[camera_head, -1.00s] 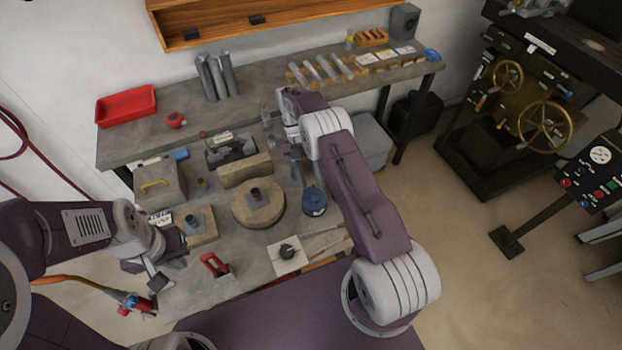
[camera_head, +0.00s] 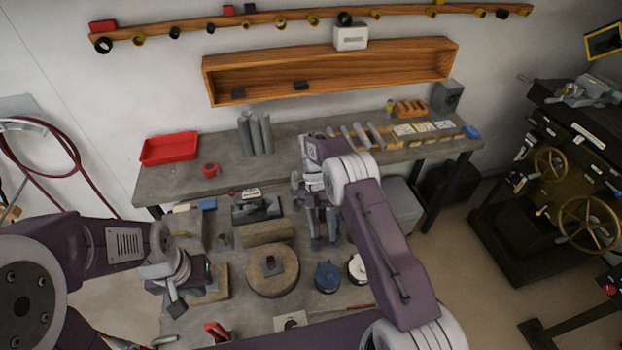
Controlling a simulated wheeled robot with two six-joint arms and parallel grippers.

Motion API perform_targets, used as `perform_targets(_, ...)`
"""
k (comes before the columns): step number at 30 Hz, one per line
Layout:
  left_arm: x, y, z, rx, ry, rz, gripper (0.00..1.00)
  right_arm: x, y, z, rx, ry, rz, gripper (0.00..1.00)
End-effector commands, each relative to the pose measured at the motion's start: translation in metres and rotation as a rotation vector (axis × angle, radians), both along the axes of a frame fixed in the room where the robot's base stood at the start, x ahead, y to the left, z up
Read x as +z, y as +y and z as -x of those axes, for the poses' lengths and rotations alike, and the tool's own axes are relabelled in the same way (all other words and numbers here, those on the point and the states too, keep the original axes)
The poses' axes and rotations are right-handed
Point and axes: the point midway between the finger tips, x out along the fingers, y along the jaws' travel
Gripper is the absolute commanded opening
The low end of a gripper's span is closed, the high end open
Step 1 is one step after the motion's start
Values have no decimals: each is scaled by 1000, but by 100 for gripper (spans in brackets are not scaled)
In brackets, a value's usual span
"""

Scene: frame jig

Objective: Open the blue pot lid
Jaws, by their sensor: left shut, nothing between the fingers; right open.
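The blue pot (camera_head: 327,277) is small and round with a dark knob-like top. It stands on the lower grey bench surface, right of a round wooden block. Its lid appears to be on, though detail is small. My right gripper (camera_head: 323,245) is open and empty, pointing down just behind the pot in the picture. I cannot tell its height above the bench, and it appears apart from the pot. My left gripper (camera_head: 172,305) is shut and empty at the left, beside a wooden block.
The round wooden block (camera_head: 284,279) stands left of the pot, and a white round item (camera_head: 357,268) close on its right. A grey vise-like tool (camera_head: 256,210) is behind. The raised shelf (camera_head: 285,175) holds a red tray (camera_head: 169,149) and grey cylinders.

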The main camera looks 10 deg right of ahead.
Motion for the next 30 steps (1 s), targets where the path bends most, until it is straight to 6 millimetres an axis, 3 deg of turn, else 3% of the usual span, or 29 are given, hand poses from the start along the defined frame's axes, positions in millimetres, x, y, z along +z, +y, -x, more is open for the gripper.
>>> perform_targets(5, -5, 0, 0, 0, -1, 0, 0, -1, -1, -3, -3, -12, -1, 45)
perform_targets(9, -20, 0, 0, 0, 0, 0, 0, 40, -4, -22, -13, -128, -10, 45)
perform_targets(12, -34, 0, 0, 0, 0, 0, 0, 75, -9, -5, -27, -171, -10, 45)
perform_targets(14, -41, 0, 0, 0, 0, 0, 0, 87, -13, 9, -83, -213, 17, 45)
perform_targets(17, -52, 0, 0, 0, 0, 0, 0, 95, -18, 39, -296, -299, 114, 45)
perform_targets(20, -62, 0, 0, 0, 0, 0, 0, 86, -24, 75, -621, -382, 239, 45)
perform_targets(25, -68, 0, 0, 0, 0, 0, 0, 48, -30, 136, -1339, -448, 451, 45)
perform_targets(28, -66, 0, 0, 0, -1, 0, 0, 26, -32, 159, -1726, -416, 553, 45)
perform_targets(30, -66, 0, 0, 0, -1, 0, 0, 15, -33, 161, -1951, -387, 596, 45)
